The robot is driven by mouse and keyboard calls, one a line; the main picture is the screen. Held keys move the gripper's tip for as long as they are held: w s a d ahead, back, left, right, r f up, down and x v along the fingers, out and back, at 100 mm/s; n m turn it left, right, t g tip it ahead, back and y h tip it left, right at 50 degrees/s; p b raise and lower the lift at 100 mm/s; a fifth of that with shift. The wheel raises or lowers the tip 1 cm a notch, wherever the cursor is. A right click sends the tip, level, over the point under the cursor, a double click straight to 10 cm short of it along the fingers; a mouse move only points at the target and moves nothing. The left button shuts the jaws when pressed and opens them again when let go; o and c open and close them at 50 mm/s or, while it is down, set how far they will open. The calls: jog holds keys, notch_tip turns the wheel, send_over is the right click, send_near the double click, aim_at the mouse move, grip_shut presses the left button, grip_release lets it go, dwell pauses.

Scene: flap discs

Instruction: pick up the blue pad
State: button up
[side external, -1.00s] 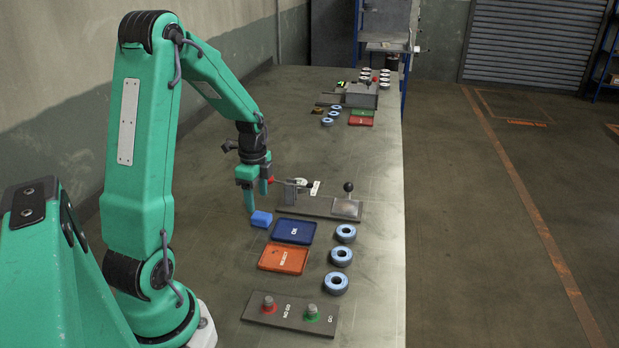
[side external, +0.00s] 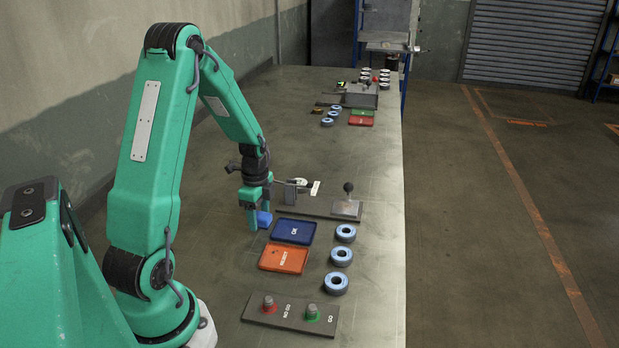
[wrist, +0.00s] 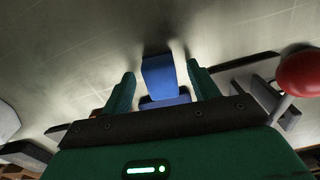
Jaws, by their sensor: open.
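The blue pad (side external: 264,219) is a small blue block on the table, left of the blue OK tray. In the side view my gripper (side external: 259,222) is down at the pad, and its green fingers partly hide it. In the wrist view the pad (wrist: 160,78) lies between the two green fingertips (wrist: 159,80). A gap shows on each side of it, so my gripper is open and not closed on it. The pad's lower end is partly hidden by the gripper body in the wrist view.
The blue OK tray (side external: 293,231) and orange REJECT tray (side external: 284,259) lie just right. Blue flap discs (side external: 341,256) line the right side. A fixture plate with a black-knobbed lever (side external: 347,203) stands behind. A gauge plate (side external: 290,315) is in front. The table left of the pad is clear.

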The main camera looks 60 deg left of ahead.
aim_at(260, 214)
dwell(0.5)
jog(key=c, duration=1.1)
jog(key=shift+o, duration=0.2)
jog(key=shift+r, duration=0.1)
jog(key=shift+r, duration=0.5)
notch_tip(260, 214, up, 3)
jog(key=shift+w+r, duration=0.1)
jog(key=w+d+r, duration=0.1)
jog(key=d+r, duration=0.5)
jog(key=d, duration=0.5)
jog(key=shift+d+r, duration=0.25)
jog(key=shift+d, duration=0.05)
jog(key=shift+w, duration=0.1)
